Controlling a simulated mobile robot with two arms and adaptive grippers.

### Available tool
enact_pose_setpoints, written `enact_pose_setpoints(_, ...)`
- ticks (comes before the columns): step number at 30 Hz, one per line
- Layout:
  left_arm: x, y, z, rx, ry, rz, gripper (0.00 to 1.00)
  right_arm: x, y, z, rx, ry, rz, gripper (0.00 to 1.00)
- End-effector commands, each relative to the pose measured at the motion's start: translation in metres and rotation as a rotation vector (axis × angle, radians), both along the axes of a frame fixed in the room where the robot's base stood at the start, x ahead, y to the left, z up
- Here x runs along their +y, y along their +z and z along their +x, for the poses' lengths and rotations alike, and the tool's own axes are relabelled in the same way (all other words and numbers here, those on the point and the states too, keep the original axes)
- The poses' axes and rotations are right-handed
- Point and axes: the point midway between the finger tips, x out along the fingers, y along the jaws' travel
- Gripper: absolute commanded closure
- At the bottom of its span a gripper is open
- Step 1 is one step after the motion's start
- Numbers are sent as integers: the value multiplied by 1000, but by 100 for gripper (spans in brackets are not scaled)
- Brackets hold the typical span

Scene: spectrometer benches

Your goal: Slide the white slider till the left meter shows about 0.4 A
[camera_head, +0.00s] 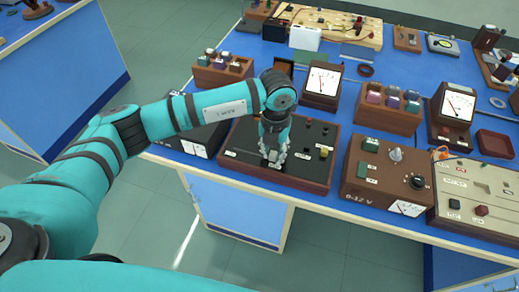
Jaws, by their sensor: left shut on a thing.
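My left gripper (273,159) reaches down onto a dark brown panel board (308,178) at the bench's front edge. It is shut on a small pale piece at the board's left part, which looks like the white slider; the fingers hide most of it and its track. The left meter (323,81), a wooden-cased dial with a white face, stands behind the board; its needle is too small to read exactly. A second meter (458,104) stands further right. My right gripper is not in view.
A brown 0-12 V box (386,181) with knobs stands right of the board, and a beige panel (478,193) beyond it. Wooden racks of small blocks (222,69) (388,108) stand behind. A dark case (196,138) is close on the left, under my forearm.

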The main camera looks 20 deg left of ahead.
Motion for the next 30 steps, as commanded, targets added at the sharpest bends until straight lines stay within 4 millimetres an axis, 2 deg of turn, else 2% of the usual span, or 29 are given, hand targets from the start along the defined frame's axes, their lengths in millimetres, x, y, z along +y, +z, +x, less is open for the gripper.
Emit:
enact_pose_setpoints(9, -1, 1, 1, -1, 3, 8, 100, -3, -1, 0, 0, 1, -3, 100)
enact_pose_setpoints(10, -1, 1, 1, -1, 3, 8, 77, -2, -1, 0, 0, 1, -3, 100)
enact_pose_setpoints(15, -1, 1, 1, -1, 2, 8, 56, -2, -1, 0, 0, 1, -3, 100)
enact_pose_setpoints(24, -2, 3, 1, -1, 2, 7, 56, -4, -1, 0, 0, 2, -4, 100)
enact_pose_setpoints(26, -2, 8, 1, -2, 1, 6, 56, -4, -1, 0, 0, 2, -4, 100)
enact_pose_setpoints(30, -2, 30, 2, -5, 1, 6, 56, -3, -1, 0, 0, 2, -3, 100)
